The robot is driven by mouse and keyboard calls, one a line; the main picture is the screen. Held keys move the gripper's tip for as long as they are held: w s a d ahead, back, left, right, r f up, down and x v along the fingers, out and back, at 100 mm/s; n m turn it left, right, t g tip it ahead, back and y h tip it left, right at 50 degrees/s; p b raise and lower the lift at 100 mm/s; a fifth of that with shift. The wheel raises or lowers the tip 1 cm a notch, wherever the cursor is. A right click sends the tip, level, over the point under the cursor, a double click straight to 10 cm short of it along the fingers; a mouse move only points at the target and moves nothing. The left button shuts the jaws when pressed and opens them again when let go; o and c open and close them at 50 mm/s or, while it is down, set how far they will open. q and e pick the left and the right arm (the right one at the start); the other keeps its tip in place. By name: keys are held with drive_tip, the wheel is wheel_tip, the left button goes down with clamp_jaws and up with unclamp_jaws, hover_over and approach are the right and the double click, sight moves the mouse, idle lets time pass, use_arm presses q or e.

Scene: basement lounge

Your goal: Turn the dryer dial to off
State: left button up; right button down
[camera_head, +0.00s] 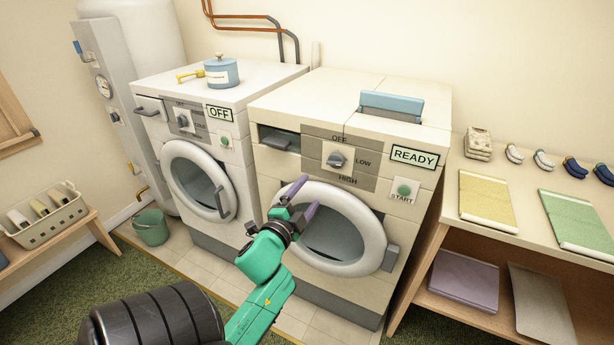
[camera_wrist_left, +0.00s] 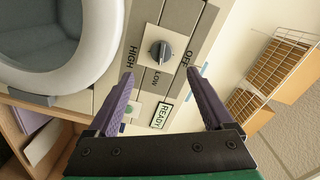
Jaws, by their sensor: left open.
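The dryer (camera_head: 410,186) is the right-hand white machine, with a round door and a lit READY sign (camera_head: 414,156). Its grey dial (camera_head: 337,160) sits on a light plate, with OFF above, LOW to the right and HIGH below. In the left wrist view the dial (camera_wrist_left: 160,52) lies ahead, between the lines of the two fingers; its exact setting is hard to tell. My left gripper (camera_head: 311,192), with purple fingers, is open and empty, in front of the dryer and below the dial in the head view. The fingers appear apart from the dial. My right gripper is out of view.
A washer (camera_head: 210,153) with an OFF sign stands left of the dryer, a blue pot (camera_head: 221,73) on top. The dryer's START button (camera_head: 404,190) is right of the dial. A shelf table (camera_head: 480,216) with folded cloths stands right. A green bucket (camera_head: 151,227) stands left.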

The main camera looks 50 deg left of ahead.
sight(333, 164)
use_arm(q)
drive_tip(key=shift+o, duration=0.6)
drive_tip(key=w+a+m, duration=0.1)
drive_tip(key=w+m, duration=0.3)
drive_tip(key=m, duration=0.2)
drive_tip(key=w+a+m+p, duration=0.1)
drive_tip(key=w+m, duration=0.3)
drive_tip(key=m, duration=0.3)
drive_tip(key=w+a+m+p, duration=0.1)
drive_tip(key=w+m, duration=0.4)
drive_tip(key=m, duration=0.2)
drive_tip(key=shift+w+a+r, duration=0.1)
drive_tip(key=shift+a+r, duration=0.1)
drive_tip(key=shift+r, duration=0.2)
drive_tip(key=shift+m, duration=0.3)
drive_tip(key=shift+c, duration=0.4)
drive_tip(key=c, duration=1.3)
